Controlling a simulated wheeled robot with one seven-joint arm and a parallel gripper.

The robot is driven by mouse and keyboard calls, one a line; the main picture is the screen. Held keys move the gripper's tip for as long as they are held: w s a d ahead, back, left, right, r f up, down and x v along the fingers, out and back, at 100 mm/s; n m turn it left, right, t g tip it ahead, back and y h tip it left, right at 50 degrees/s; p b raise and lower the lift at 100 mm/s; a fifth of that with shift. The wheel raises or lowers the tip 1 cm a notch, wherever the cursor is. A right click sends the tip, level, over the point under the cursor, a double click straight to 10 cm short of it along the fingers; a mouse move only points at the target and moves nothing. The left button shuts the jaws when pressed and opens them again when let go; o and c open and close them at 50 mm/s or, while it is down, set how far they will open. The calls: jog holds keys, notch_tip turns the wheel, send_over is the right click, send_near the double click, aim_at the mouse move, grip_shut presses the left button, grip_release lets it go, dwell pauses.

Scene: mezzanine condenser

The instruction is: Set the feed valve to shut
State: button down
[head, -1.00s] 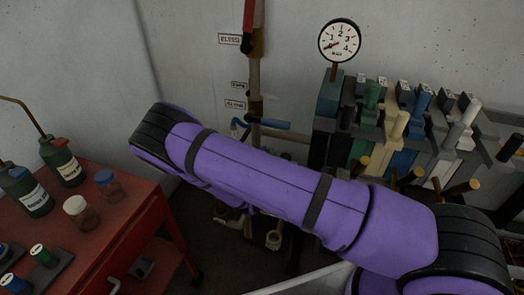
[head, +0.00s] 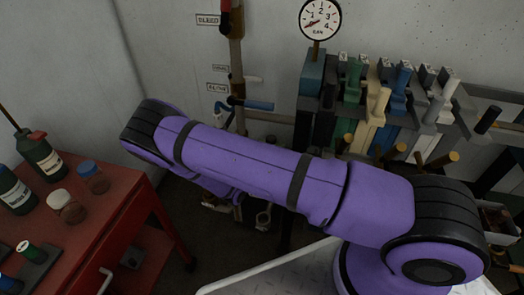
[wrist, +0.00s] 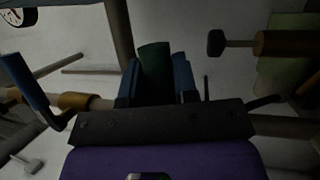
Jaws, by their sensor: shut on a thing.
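In the wrist view my gripper (wrist: 156,62) has its two blue fingers on either side of a green handle (wrist: 153,72) and is shut on it. The handle's lower part is hidden behind the gripper's dark crossbar. In the head view my purple arm hides the gripper and this handle. A blue lever (head: 252,105) sticks out to the right from the vertical pipe (head: 237,60), beside a small wall label. A red handle (head: 225,15) is higher on that pipe. The labels are too blurred to tell which valve is the feed valve.
A round gauge (head: 320,19) stands above a rack of coloured levers (head: 375,110) at right. A red cart (head: 105,215) with bottles (head: 42,157) and jars (head: 67,206) stands at left. Pipework (head: 250,212) runs low behind my arm.

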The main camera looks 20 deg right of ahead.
jog(key=shift+f+m, duration=0.45)
jog(key=shift+m, duration=0.15)
jog(key=shift+f, duration=0.1)
jog(key=c, duration=0.9)
grip_release()
jog(key=v, duration=1.1)
jog(key=shift+w+r, duration=0.1)
jog(key=shift+r, duration=0.2)
